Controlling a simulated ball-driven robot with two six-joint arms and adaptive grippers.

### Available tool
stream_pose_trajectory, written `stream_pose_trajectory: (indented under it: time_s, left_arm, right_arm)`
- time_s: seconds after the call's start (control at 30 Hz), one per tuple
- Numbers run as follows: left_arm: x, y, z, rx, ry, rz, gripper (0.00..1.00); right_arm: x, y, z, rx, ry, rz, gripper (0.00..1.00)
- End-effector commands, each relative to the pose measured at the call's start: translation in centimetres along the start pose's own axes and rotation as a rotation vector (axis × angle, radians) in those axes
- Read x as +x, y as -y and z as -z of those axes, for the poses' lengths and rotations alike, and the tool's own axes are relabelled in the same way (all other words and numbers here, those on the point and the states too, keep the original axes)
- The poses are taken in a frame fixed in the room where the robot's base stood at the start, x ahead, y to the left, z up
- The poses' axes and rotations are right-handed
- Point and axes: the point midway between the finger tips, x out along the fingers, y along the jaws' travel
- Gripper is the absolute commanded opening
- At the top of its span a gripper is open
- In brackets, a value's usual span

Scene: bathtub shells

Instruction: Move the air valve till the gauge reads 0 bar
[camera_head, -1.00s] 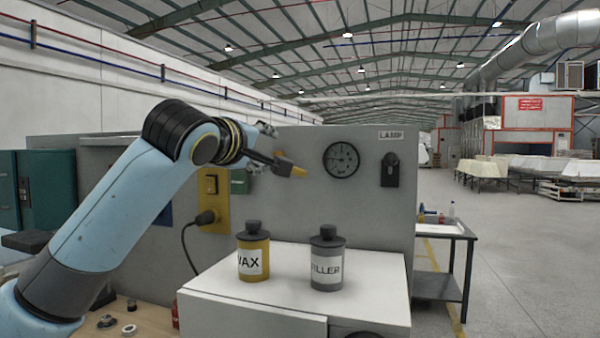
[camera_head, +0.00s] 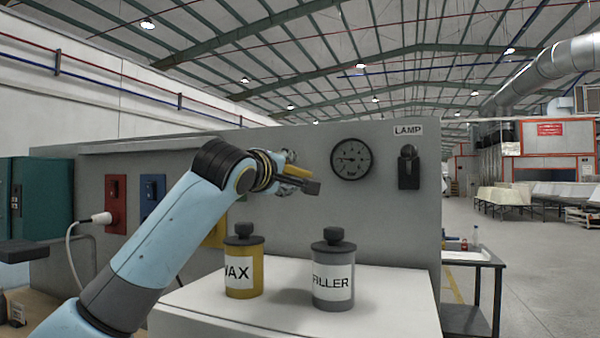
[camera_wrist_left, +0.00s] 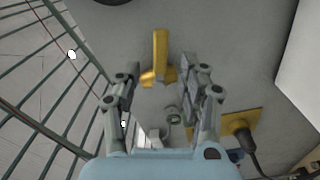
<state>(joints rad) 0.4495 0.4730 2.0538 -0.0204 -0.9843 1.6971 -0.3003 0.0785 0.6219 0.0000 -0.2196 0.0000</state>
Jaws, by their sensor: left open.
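The round black gauge (camera_head: 351,159) is on the grey panel in the head view. Its needle points left; the scale is too small to read. My left gripper (camera_head: 303,182) is in front of the panel, left of and below the gauge, and partly hides a yellow lever (camera_head: 298,172), which looks like the air valve's handle. In the left wrist view the yellow lever (camera_wrist_left: 161,50) stands out beyond the open fingers of my left gripper (camera_wrist_left: 157,88), roughly in line with the gap. I cannot tell whether a finger touches it. My right gripper is not in view.
A WAX can (camera_head: 243,268) and a FILLER can (camera_head: 333,272) stand on a white cabinet top (camera_head: 384,290) below the gripper. A black lamp switch (camera_head: 408,167) is right of the gauge.

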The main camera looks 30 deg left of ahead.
Motion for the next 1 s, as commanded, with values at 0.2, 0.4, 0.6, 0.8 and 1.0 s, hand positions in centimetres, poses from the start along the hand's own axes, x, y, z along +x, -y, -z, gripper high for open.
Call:
stream_pose_trajectory:
  time_s: [0.2,0.4,0.6,0.8,1.0]
  left_arm:
    - [4.3,-0.2,0.0,-0.002,0.000,0.002,0.42]
    - [6.5,-0.1,0.0,0.000,0.001,0.001,0.42]
    - [6.8,0.0,0.0,0.001,0.001,0.000,0.42]
    - [6.8,0.0,0.0,0.001,0.001,0.000,0.33]
    - [6.8,0.0,0.0,0.001,0.001,0.000,0.07]
  right_arm:
    - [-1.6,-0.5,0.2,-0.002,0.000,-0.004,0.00]
    - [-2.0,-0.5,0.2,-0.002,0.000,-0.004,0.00]
    - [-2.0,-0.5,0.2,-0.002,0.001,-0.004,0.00]
    - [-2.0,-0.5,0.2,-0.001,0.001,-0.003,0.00]
    - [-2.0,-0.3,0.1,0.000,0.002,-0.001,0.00]
